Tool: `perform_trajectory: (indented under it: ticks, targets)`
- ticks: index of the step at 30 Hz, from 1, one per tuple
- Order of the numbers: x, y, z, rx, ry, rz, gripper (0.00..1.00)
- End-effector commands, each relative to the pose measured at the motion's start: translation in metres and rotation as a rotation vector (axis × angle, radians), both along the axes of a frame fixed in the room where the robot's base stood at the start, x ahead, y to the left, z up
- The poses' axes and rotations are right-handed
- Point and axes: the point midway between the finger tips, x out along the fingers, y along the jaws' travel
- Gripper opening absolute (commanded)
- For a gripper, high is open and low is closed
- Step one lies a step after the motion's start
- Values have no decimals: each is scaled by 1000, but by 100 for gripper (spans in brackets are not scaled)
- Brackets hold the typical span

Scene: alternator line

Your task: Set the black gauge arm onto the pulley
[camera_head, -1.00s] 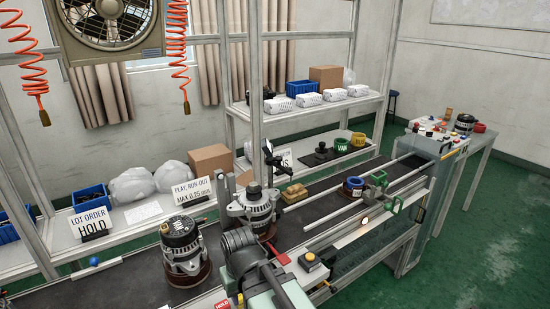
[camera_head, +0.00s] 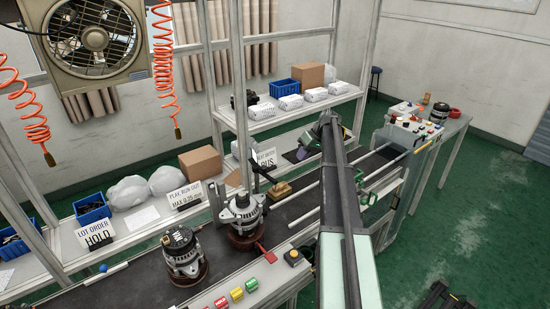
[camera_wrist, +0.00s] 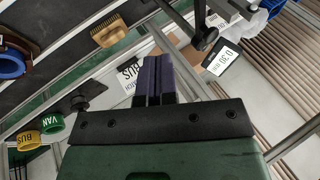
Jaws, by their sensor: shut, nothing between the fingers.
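The black gauge arm (camera_head: 261,168) stands on a post beside the rear alternator (camera_head: 241,217), raised above it at a slant. The pulley (camera_head: 242,201) is at the top of that alternator; the arm is apart from it. In the wrist view part of the black gauge arm (camera_wrist: 205,35) shows at the top, beyond my fingers. My gripper (camera_head: 300,153) is over the back of the line, right of the gauge and apart from it. The wrist view shows its dark fingers (camera_wrist: 155,72) shut together and empty.
A second alternator (camera_head: 183,253) stands front left on the conveyor (camera_head: 120,283). A wooden brush (camera_head: 279,190) lies right of the gauge.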

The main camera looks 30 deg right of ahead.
Motion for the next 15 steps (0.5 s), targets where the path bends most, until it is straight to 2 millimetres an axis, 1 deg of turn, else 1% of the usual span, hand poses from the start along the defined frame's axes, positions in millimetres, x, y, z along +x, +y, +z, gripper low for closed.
perform_trajectory:
  ticks: [1,2,4,6,15]
  targets:
    - [30,-11,2,21,-67,83,0]
    - [34,-10,4,28,-105,130,0]
    - [31,-2,6,29,-161,206,0]
    - [30,0,6,19,-181,242,0]
    - [29,1,5,13,-184,252,0]
